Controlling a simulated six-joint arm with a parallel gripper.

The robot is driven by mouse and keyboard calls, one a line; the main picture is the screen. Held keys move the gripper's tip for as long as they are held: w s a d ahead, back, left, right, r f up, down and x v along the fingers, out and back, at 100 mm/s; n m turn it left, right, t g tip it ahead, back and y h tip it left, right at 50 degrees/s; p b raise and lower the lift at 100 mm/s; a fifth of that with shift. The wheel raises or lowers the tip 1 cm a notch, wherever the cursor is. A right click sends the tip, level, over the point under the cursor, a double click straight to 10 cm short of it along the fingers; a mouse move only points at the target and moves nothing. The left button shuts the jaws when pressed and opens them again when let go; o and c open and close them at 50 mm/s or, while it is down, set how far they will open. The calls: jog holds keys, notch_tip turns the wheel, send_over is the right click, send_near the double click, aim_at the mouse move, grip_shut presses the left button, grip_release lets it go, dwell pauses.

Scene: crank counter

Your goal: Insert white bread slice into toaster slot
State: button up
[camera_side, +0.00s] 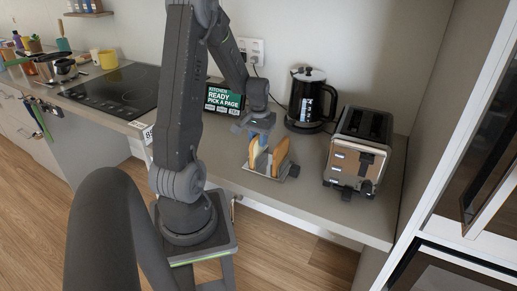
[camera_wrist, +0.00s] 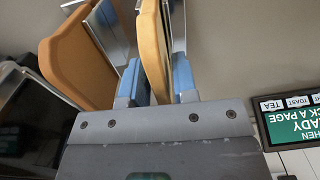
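The white bread slice (camera_side: 254,150) stands upright in a small metal rack (camera_side: 266,175) on the counter. In the side view my gripper (camera_side: 261,148) is lowered over it from above. In the wrist view the slice (camera_wrist: 154,50) stands between my gripper's blue-padded fingers (camera_wrist: 158,85). The pads are close to its faces; whether they press on it I cannot tell. The silver toaster (camera_side: 355,155) stands to the right, its two dark top slots showing empty.
A browner slice (camera_side: 281,156) stands close beside on the right; it is left in the wrist view (camera_wrist: 75,62). A black kettle (camera_side: 310,98) stands behind, between rack and toaster. A small sign screen (camera_side: 223,99) is behind my arm. Counter between rack and toaster is clear.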

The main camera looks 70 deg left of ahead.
grip_shut()
jog(key=shift+r, duration=4.3)
jog(key=shift+w, duration=0.1)
jog(key=w+d+r, duration=0.3)
jog(key=w+r, duration=0.1)
jog(key=w, duration=0.4)
jog(key=w+d+r, duration=0.4)
jog(key=w+r, duration=0.1)
jog(key=w, duration=0.4)
jog(key=w+d+r, duration=0.4)
jog(key=w, duration=0.5)
jog(key=shift+w+r+n, duration=0.2)
jog(key=shift+r+n, duration=0.1)
jog(key=shift+n, duration=0.1)
